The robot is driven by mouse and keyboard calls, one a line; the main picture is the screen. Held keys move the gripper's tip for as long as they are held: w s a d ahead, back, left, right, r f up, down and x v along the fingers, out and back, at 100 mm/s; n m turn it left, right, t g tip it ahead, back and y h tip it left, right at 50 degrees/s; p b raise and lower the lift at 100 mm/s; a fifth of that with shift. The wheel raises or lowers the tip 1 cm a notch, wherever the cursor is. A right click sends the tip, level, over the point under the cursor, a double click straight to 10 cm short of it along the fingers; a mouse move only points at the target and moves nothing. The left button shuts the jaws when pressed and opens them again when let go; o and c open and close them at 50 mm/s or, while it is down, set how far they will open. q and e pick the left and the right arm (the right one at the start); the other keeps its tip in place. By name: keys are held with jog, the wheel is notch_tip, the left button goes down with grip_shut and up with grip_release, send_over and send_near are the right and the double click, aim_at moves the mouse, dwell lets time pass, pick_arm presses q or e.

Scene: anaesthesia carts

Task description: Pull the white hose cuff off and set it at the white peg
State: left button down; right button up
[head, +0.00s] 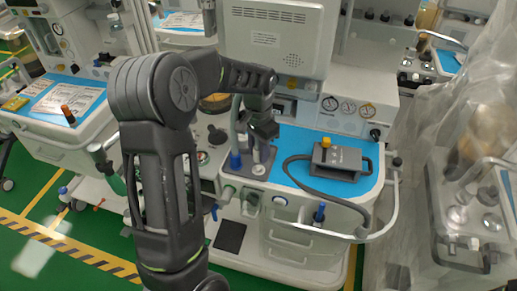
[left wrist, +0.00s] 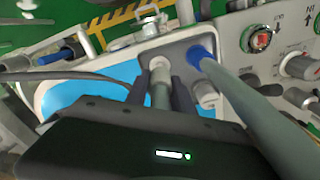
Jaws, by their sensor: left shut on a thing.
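My left gripper (head: 262,132) points down over the middle cart's grey port block. It is shut on the white hose cuff (left wrist: 159,65); its dark fingers lie on both sides of the cuff and its grey-green hose. The cuff's end is at the grey block (left wrist: 178,50); I cannot tell whether it is seated or just clear. A blue cuff (left wrist: 201,54) on a thick hose stands beside it, and also shows in the head view (head: 235,160). A short pale stub (left wrist: 206,94) stands on the same block; I cannot tell whether it is the white peg. My right gripper is not in view.
A grey device (head: 338,160) with a yellow-topped knob sits on the blue mat (head: 300,172), with a dark hose (head: 290,165) looping beside it. The monitor (head: 275,38) rises behind the gripper. Gauges and knobs are close by. A plastic-draped cart (head: 470,180) stands at right.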

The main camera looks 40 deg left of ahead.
aim_at(259, 167)
pick_arm(q)
jog(key=shift+f+b, duration=0.85)
jog(key=shift+f, duration=0.7)
jog(key=shift+f+b, duration=0.8)
jog(key=shift+f, duration=0.25)
dwell(0.3)
jog(key=c, duration=1)
grip_release()
jog(key=shift+r, duration=0.1)
notch_tip(259, 167, up, 8)
jog(key=shift+f+b, duration=0.1)
jog(key=shift+b, duration=0.35)
